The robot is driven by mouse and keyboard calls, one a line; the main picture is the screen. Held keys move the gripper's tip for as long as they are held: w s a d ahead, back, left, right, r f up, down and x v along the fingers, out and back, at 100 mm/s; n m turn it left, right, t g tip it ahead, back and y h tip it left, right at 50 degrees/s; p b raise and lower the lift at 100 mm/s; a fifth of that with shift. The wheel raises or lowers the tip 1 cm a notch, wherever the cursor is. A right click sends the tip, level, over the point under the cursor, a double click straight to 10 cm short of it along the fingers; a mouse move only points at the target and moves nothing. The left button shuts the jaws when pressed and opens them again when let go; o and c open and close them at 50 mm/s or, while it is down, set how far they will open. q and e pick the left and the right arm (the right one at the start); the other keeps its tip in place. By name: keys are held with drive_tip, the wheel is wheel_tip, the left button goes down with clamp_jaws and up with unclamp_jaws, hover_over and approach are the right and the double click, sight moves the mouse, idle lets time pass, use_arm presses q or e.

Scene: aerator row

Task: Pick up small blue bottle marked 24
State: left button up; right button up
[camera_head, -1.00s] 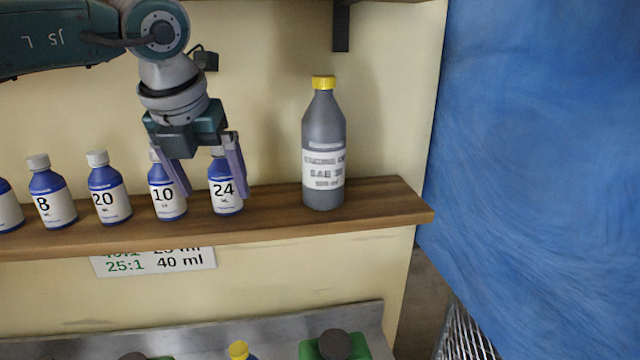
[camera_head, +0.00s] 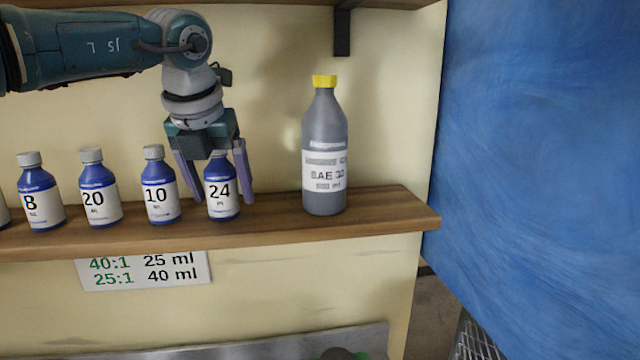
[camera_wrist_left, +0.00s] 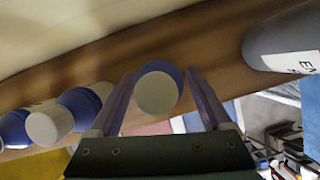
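The small blue bottle marked 24 (camera_head: 222,198) stands upright on the wooden shelf (camera_head: 300,226), at the right end of a row of similar bottles. Its cap is hidden behind my left gripper in the head view. My left gripper (camera_head: 221,200) is open, with one finger on each side of the bottle. In the left wrist view the white cap (camera_wrist_left: 156,93) shows between the two open fingers, with gaps on both sides. My right gripper is not in view.
The bottle marked 10 (camera_head: 160,190) stands close on the left, then bottles 20 (camera_head: 100,193) and 8 (camera_head: 40,198). A grey SAE 30 bottle (camera_head: 324,150) with a yellow cap stands to the right. An upper shelf bracket (camera_head: 342,32) hangs above it.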

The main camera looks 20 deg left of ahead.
use_arm(q)
drive_tip(key=c, duration=1.2)
clamp_jaws()
drive_tip(key=shift+r, duration=0.1)
